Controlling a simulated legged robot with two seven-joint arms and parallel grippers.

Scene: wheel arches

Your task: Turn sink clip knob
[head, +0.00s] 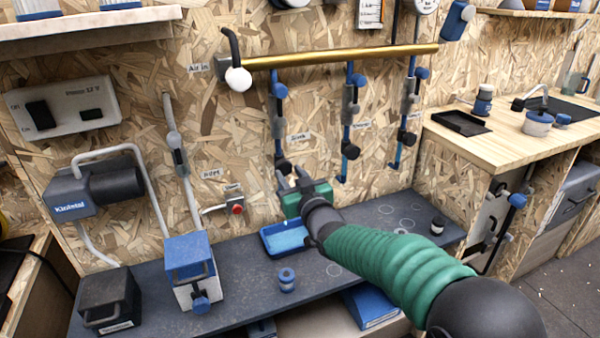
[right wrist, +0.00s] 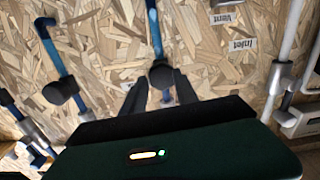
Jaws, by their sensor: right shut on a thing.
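The sink clip knob (head: 283,165) is a dark round knob at the lower end of the leftmost blue hanging pipe, below the label "Sink" (head: 298,137). My right gripper (head: 292,182) reaches it from below, its green body partly hidden by its own arm. In the right wrist view the black knob (right wrist: 161,73) sits between the dark fingers of my right gripper (right wrist: 161,92), which are shut on it. The blue pipe (right wrist: 154,28) runs away from it. The knob's exact turn angle is hard to tell. My left gripper is not in view.
Two similar blue pipes (head: 349,110) (head: 407,110) with knobs hang to the right from a brass bar (head: 340,56). A blue tray (head: 285,239) lies on the dark bench (head: 240,290) below.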

